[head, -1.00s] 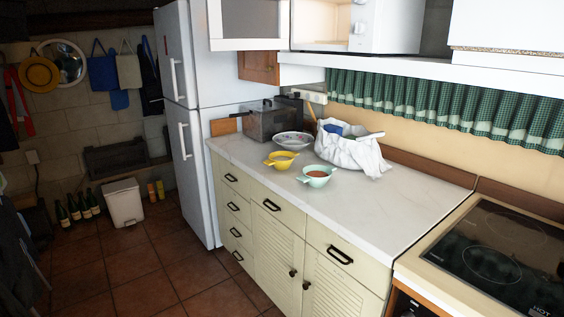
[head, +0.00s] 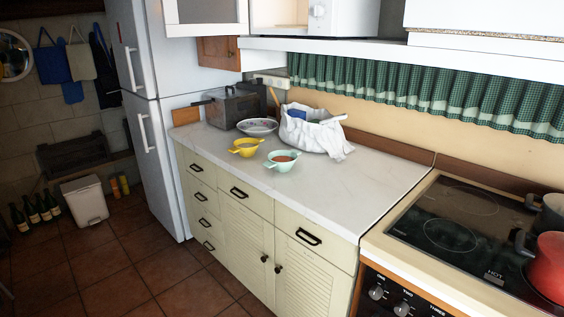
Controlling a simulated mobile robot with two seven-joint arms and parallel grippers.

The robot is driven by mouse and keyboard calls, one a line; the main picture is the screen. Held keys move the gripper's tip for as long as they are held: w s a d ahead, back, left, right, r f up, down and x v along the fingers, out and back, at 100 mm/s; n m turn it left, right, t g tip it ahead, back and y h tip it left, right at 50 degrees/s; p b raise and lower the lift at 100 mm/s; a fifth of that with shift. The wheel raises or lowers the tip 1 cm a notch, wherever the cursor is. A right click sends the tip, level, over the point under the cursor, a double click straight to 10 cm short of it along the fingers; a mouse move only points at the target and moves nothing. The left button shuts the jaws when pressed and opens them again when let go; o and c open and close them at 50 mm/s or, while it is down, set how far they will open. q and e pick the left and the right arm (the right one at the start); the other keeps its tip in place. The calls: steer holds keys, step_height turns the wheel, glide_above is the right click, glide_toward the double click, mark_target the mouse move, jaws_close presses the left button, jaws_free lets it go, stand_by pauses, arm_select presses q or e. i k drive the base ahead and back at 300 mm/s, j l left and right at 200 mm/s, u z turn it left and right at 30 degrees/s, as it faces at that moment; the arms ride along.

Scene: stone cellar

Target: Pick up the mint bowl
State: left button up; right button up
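The mint bowl (head: 282,165) stands upright on the pale marble counter (head: 330,190), near its front edge. It has small side handles and holds something reddish-brown. A yellow bowl (head: 244,148) of similar shape stands just behind it to the left. Neither of my grippers shows in the head view, so nothing is seen touching the mint bowl.
A white bag (head: 312,135) sits behind the mint bowl, with a patterned bowl (head: 257,126) and a grey metal box (head: 236,105) to its left. The counter's right half is clear. A stove (head: 450,230) with a red pot (head: 550,265) stands at right.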

mark_target(282, 161)
steer(key=z, duration=0.5)
steer(key=i+j+z, duration=0.15)
steer(key=z, duration=0.2)
steer(key=j+z, duration=0.4)
steer(key=i+j+z, duration=0.15)
steer(key=z, duration=0.2)
steer(key=j+z, duration=0.45)
steer(key=j, duration=0.65)
